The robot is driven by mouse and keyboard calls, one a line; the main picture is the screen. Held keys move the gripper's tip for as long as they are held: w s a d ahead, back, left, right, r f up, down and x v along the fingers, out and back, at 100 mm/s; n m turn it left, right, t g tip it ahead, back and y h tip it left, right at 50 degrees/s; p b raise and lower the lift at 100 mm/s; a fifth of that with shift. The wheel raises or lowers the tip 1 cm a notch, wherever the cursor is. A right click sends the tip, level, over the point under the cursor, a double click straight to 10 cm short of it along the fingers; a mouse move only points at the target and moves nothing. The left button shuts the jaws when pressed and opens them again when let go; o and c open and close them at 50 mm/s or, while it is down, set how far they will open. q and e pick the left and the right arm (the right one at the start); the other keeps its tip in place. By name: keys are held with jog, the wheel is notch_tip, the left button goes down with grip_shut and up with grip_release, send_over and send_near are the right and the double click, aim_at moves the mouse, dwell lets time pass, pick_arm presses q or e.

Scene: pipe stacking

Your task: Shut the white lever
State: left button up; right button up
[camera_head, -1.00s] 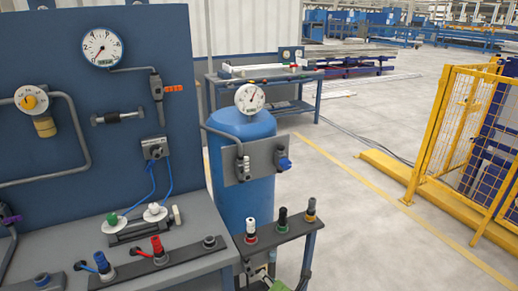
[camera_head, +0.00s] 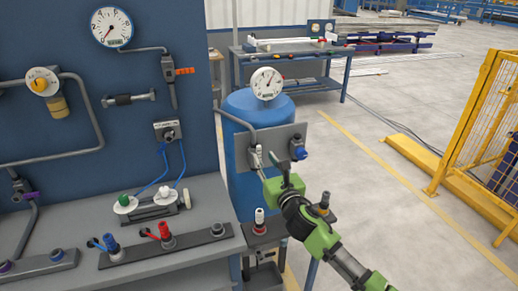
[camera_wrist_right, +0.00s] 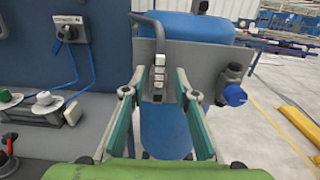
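The white lever (camera_head: 259,155) is on a small valve on the grey plate (camera_head: 285,139) in front of the blue tank. In the right wrist view, the white lever (camera_wrist_right: 159,68) stands upright near the middle, beyond and between the fingertips. My right gripper (camera_head: 268,165) is open and empty just in front of the plate, close below the lever. Its two fingers also show in the right wrist view (camera_wrist_right: 158,86), one on each side of the valve. I cannot tell whether either touches it. My left gripper is not in view.
A blue-handled valve (camera_head: 298,151) sits on the same plate, right of the lever. A pressure gauge (camera_head: 267,83) tops the tank. The workbench (camera_head: 70,229) with several fittings is at left.

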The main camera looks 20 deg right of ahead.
aim_at(259, 151)
jog(key=w, duration=0.6)
jog(key=shift+w+a, duration=0.1)
jog(key=shift+w, duration=0.15)
jog(key=shift+c, duration=0.4)
grip_shut()
